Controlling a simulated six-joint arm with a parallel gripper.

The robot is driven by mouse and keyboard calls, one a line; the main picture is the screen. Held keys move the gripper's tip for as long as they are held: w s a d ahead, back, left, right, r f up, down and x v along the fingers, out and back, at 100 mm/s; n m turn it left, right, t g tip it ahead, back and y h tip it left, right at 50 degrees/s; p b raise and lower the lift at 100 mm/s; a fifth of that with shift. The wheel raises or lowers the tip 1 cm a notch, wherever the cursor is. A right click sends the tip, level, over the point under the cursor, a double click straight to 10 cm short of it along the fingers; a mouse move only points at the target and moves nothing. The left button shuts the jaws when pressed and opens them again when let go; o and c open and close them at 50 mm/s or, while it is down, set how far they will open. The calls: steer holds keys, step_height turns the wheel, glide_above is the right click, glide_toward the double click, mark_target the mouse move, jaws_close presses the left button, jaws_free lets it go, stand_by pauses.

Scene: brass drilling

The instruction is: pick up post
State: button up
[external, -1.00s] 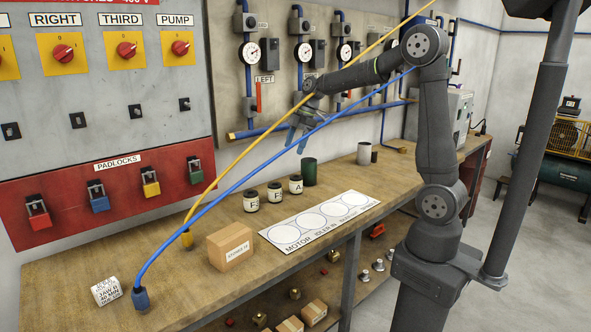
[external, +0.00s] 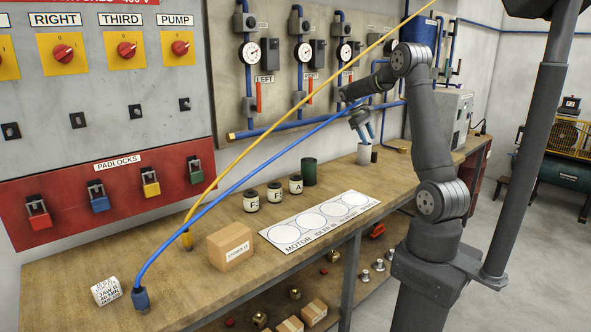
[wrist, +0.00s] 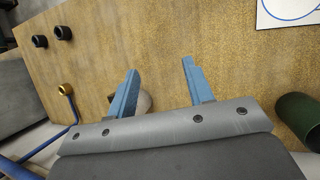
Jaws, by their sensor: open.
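No label marks the post; a pale grey upright cylinder (external: 364,154) on the bench may be it. In the wrist view a rounded pale grey shape (wrist: 144,102) sits partly hidden behind the left finger, and looks like the same thing. My gripper (external: 364,134) is open and empty, pointing down just above the grey cylinder in the external view. Its two blue fingers also show apart in the wrist view (wrist: 160,75), with bare wood between them. I cannot tell whether a finger touches the cylinder.
A dark green cylinder (external: 309,172) stands to the left, also at the right of the wrist view (wrist: 298,118). A white mat with circles (external: 318,222), several labelled jars and a cardboard box (external: 230,246) lie along the bench. Blue pipes run along the wall behind.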

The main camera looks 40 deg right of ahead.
steer(key=s+d+m+g, duration=0.1)
steer(key=s+d+m, duration=0.1)
steer(key=d+m, duration=0.6)
steer(key=m+t+y, duration=0.3)
steer(key=m+t, duration=0.2)
steer(key=m, duration=0.4)
glide_above(374, 157)
steer(key=d, duration=0.1)
steer(key=f, duration=0.8)
steer(key=shift+d+f, duration=0.1)
steer(key=shift+d, duration=0.1)
steer(key=shift+w+a+f, duration=0.1)
steer(key=shift+w+f, duration=0.05)
steer(key=shift+f, duration=1.2)
steer(key=shift+w+a+f, duration=0.1)
steer(key=shift+w+f, duration=0.05)
steer(key=shift+f, duration=1.2)
steer(key=shift+c, duration=0.5)
jaws_close()
